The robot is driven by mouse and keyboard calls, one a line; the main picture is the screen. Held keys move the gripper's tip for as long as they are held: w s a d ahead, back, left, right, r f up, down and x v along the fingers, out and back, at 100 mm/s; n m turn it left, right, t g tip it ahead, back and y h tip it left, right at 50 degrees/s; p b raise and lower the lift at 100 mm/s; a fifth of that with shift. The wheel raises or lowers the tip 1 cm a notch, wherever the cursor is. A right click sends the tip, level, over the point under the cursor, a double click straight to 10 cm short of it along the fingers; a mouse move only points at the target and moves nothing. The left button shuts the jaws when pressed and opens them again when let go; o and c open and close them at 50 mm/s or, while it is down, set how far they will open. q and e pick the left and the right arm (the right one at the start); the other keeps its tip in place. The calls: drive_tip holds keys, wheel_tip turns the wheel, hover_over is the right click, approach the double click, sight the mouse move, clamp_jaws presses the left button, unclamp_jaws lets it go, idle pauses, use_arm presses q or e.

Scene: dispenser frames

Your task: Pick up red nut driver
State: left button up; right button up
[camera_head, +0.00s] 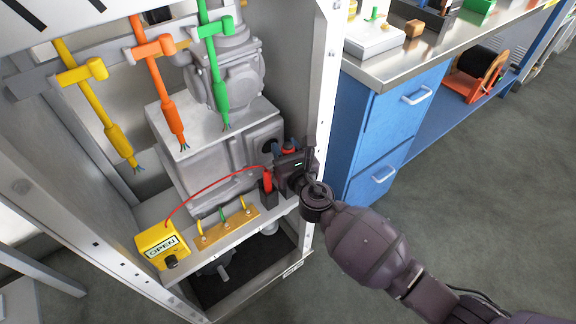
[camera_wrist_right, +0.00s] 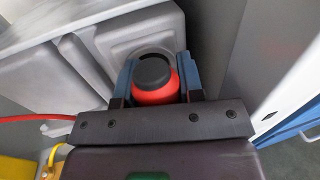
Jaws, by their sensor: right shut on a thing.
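The red nut driver (camera_wrist_right: 158,92), with a black rounded end, sits between the two blue-grey fingers of my right gripper (camera_wrist_right: 157,76) in the right wrist view. The fingers are shut on it from both sides. In the head view my right gripper (camera_head: 286,152) is inside the right side of the open cabinet, and only a small red part of the driver (camera_head: 289,151) shows between the fingers. The rest of it is hidden by the gripper. My left gripper is not in view.
A red cable runs from a yellow box marked OPEN (camera_head: 160,243) to a red-handled piece (camera_head: 267,180) just below my gripper. A brass bar (camera_head: 229,227) lies on the cabinet shelf. The white cabinet edge (camera_head: 322,100) and a blue workbench (camera_head: 374,130) stand close on the right.

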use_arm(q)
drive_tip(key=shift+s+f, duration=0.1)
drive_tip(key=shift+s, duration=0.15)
use_arm(e)
clamp_jaws()
drive_tip(key=shift+r, duration=0.1)
